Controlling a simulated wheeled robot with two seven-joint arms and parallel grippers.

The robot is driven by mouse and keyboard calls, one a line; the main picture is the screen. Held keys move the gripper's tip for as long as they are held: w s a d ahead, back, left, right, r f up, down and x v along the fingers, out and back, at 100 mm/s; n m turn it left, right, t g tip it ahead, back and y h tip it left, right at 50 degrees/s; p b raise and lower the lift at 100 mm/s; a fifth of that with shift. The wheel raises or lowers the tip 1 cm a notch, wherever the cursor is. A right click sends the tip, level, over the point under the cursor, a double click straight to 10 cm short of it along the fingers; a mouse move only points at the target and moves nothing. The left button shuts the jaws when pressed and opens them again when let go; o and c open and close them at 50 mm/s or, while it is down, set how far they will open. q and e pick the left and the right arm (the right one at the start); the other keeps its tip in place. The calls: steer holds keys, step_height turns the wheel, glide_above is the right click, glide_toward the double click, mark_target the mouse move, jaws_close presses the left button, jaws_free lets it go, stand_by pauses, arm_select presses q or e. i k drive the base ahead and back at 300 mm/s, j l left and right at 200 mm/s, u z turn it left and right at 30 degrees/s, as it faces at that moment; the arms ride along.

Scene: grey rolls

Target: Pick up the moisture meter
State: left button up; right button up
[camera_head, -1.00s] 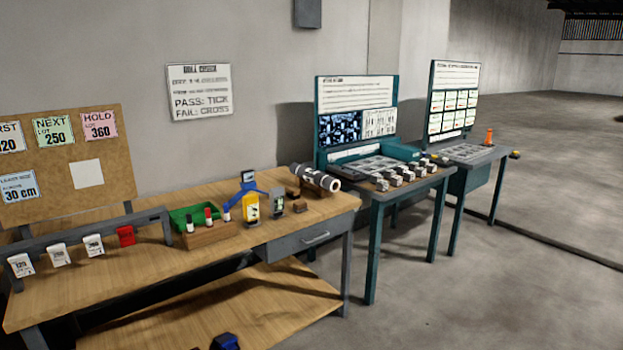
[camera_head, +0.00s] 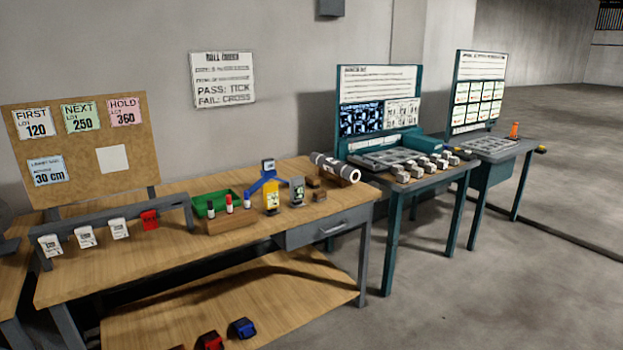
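Neither of my grippers is in view.
A green tray (camera_head: 210,204) and a wooden block with markers (camera_head: 231,221) stand left of the devices. A grey roll (camera_head: 335,168) lies behind right. White tags and a red tag (camera_head: 149,220) hang in front. Teal-framed tables (camera_head: 389,245) stand right; floor there is clear.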

mark_target(271, 189)
steer(key=i, duration=0.7)
steer(key=i+j+z, duration=0.1)
steer(key=i, duration=1.3)
steer(key=i+j+z, duration=0.1)
steer(key=i, duration=0.6)
steer(key=i+j, duration=0.2)
steer(key=i, duration=0.45)
steer(key=u, duration=1.6)
